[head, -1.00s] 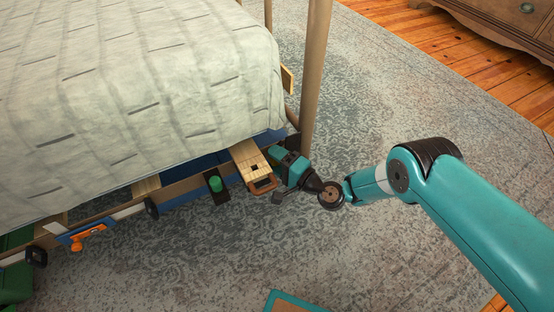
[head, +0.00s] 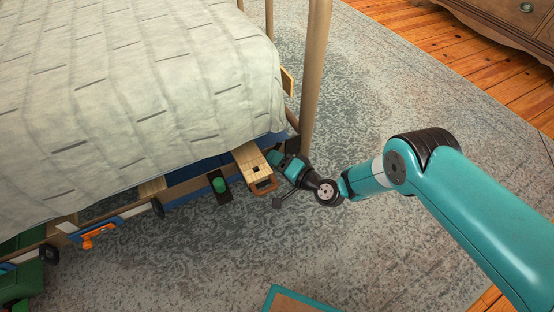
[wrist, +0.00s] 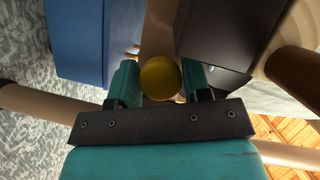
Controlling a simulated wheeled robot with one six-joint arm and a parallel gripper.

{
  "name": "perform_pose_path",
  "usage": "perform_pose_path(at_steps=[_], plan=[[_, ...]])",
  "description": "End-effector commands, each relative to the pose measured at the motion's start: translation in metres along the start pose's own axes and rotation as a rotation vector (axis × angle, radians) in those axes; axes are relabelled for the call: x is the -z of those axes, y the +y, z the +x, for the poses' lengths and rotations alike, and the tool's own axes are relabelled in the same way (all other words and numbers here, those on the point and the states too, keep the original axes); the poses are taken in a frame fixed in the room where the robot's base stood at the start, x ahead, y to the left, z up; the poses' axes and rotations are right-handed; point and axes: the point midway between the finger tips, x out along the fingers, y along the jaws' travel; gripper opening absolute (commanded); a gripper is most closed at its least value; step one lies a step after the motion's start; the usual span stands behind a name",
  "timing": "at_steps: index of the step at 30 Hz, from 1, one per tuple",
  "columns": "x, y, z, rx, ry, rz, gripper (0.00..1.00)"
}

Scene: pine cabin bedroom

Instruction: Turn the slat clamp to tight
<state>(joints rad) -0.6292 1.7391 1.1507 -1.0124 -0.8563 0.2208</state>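A round yellow knob (wrist: 160,78) sits between my two finger pads in the wrist view and fills the gap, with a finger against each side. I take it for the slat clamp's knob; its mark or setting does not show. A tan wooden strip lies behind it. My gripper (head: 279,160) is at the bed's near right corner, under the mattress edge; it also shows in the wrist view (wrist: 161,82). In the head view my gripper hides the knob.
A slat end with a brown handle (head: 264,186) and a green knob on a black block (head: 219,186) stick out left of my gripper. An orange fitting (head: 97,236) is farther left. The bed post (head: 314,75) stands close behind.

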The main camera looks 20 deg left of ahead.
Motion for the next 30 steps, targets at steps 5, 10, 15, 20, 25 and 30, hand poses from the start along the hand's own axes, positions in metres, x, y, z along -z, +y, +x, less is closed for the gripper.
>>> perform_pose_path(at_steps=[5,10,15,20,25,30], plan=[[0.000,0.000,0.001,0.001,-0.001,0.000,0.64],[-0.001,-0.001,0.001,0.002,-0.003,0.000,0.64],[-0.001,-0.001,0.000,0.001,-0.003,0.001,0.64],[0.000,-0.002,-0.017,-0.003,-0.004,0.004,0.64],[0.002,-0.005,-0.057,-0.006,-0.002,0.008,0.64],[0.003,-0.005,-0.102,-0.006,0.001,0.008,0.64]])
